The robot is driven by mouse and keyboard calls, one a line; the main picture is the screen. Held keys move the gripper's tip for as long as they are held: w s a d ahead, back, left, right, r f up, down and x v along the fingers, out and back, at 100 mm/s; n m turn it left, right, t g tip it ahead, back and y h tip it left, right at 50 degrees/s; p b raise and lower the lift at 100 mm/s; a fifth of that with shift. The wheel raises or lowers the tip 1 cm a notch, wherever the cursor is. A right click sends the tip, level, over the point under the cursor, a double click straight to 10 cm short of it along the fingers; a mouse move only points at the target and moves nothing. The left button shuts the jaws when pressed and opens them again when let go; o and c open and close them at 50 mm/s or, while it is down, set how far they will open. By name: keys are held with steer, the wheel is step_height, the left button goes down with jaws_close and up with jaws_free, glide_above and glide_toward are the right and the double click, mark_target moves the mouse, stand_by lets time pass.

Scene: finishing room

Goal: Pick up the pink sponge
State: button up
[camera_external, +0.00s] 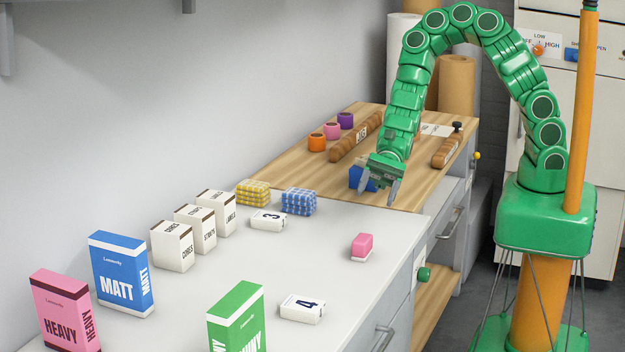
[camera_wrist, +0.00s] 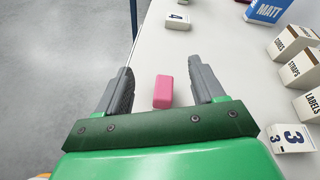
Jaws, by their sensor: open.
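The pink sponge (camera_external: 362,245) lies on the white counter (camera_external: 340,285) near its front edge, with a pale layer at its base. It also shows in the wrist view (camera_wrist: 163,91), lying beyond my gripper and between the lines of its two fingers. My gripper (camera_external: 378,191) is open and empty, above the counter's far end and before the blue block on the wooden board. In the wrist view the grey fingers of my gripper (camera_wrist: 163,80) are spread apart, with the sponge not touched by either one.
A white box marked 4 (camera_external: 302,309) and one marked 3 (camera_external: 268,220) lie near the sponge. Blue (camera_external: 298,201) and yellow (camera_external: 253,192) checked blocks stand behind. A blue block (camera_external: 362,179) sits on the wooden board (camera_external: 290,172). Counter around the sponge is clear.

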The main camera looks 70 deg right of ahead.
mark_target(358, 252)
steer(key=f+m, duration=0.1)
steer(key=f, duration=0.1)
steer(key=f+m, duration=0.1)
steer(key=f, duration=0.2)
steer(key=a+f+m+t+h, duration=0.1)
steer(key=f+m, duration=0.1)
steer(key=f, duration=0.1)
steer(key=shift+w+f, duration=0.25)
steer(key=shift+w, duration=0.15)
steer(key=shift+x, duration=3.85)
steer(key=shift+w+f, duration=0.1)
steer(key=c, duration=1)
steer(key=shift+c, duration=0.2)
steer(key=shift+r, duration=5.05)
